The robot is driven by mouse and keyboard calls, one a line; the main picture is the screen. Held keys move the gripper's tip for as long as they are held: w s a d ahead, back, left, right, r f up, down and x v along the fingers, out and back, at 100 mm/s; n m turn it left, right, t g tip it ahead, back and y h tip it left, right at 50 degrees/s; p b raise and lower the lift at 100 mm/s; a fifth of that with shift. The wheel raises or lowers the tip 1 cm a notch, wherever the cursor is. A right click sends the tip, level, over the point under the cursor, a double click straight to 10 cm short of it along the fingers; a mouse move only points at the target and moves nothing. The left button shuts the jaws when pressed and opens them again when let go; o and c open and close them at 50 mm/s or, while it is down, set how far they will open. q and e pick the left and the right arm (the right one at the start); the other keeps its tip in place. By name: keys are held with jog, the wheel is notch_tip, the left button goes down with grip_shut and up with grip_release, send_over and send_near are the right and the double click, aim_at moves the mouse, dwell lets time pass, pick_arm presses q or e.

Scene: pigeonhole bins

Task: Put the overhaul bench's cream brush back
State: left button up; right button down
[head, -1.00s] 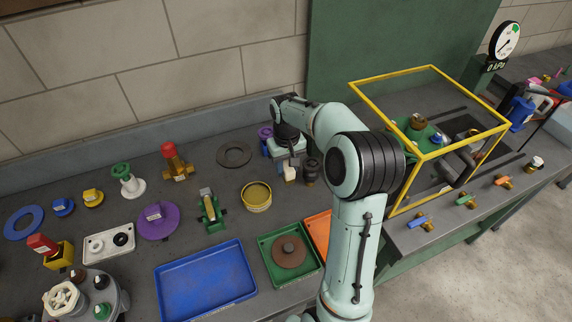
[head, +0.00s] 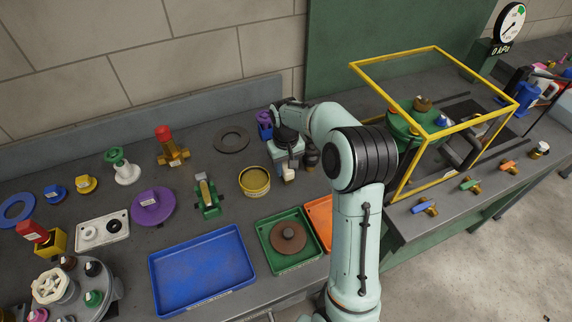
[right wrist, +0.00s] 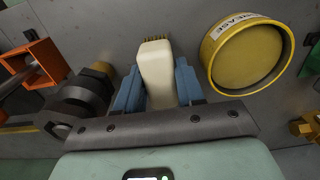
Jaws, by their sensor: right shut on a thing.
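The cream brush (right wrist: 157,75) is between the blue fingers of my right gripper (right wrist: 157,88) in the right wrist view. Its cream handle faces the camera and its tan bristles (right wrist: 157,39) show at the far end. In the head view my right gripper (head: 288,163) is over the back of the bench, with the cream end of the brush (head: 289,175) just below it. The gripper is shut on the brush. I cannot tell whether the brush touches the bench. My left gripper is out of view.
A yellow grease tin (head: 254,182) stands close left of the brush, and a dark round fitting (right wrist: 78,105) stands close on the other side. A green tray (head: 266,255), blue tray (head: 215,292) and orange tray (head: 317,213) lie in front. A yellow frame (head: 400,80) stands right.

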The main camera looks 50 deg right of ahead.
aim_at(285, 165)
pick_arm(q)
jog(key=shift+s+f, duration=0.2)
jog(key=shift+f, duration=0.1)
pick_arm(e)
jog(key=shift+f, duration=0.45)
jog(key=c, duration=1)
grip_release()
jog(key=o, duration=0.5)
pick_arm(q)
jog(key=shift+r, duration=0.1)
pick_arm(e)
jog(key=shift+o, duration=0.2)
jog(key=shift+r, duration=0.15)
jog(key=shift+r+p, duration=1.2)
jog(key=shift+r, duration=1.35)
jog(key=shift+r+p, duration=0.65)
jog(key=shift+r, duration=0.75)
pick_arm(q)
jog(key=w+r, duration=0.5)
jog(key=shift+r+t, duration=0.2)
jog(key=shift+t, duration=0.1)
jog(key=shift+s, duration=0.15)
